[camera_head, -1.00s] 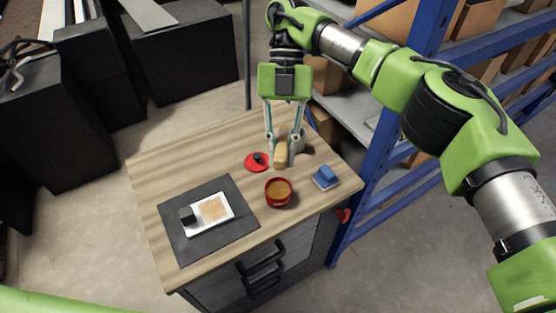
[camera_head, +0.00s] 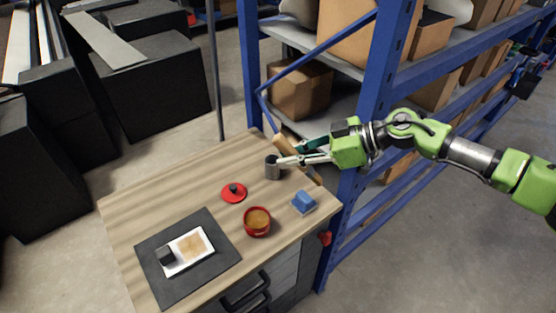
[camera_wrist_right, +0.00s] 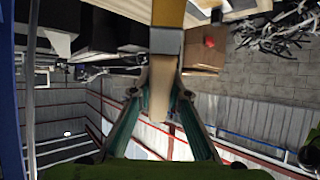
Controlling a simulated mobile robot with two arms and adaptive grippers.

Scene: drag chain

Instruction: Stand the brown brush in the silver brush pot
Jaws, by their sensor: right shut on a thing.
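My right gripper (camera_head: 288,156) reaches in from the right, over the table's back right edge, and is shut on the brown brush (camera_head: 285,143). The brush is tilted in the head view, its ends showing on either side of the fingers. My left gripper is out of view.
A red lid (camera_head: 233,193), a red bowl (camera_head: 257,221) and a blue block-like item (camera_head: 304,202) stand on the wooden table (camera_head: 150,200). A dark mat (camera_head: 160,285) with a white tray lies at front left. A blue shelf rack (camera_head: 355,150) stands close behind on the right.

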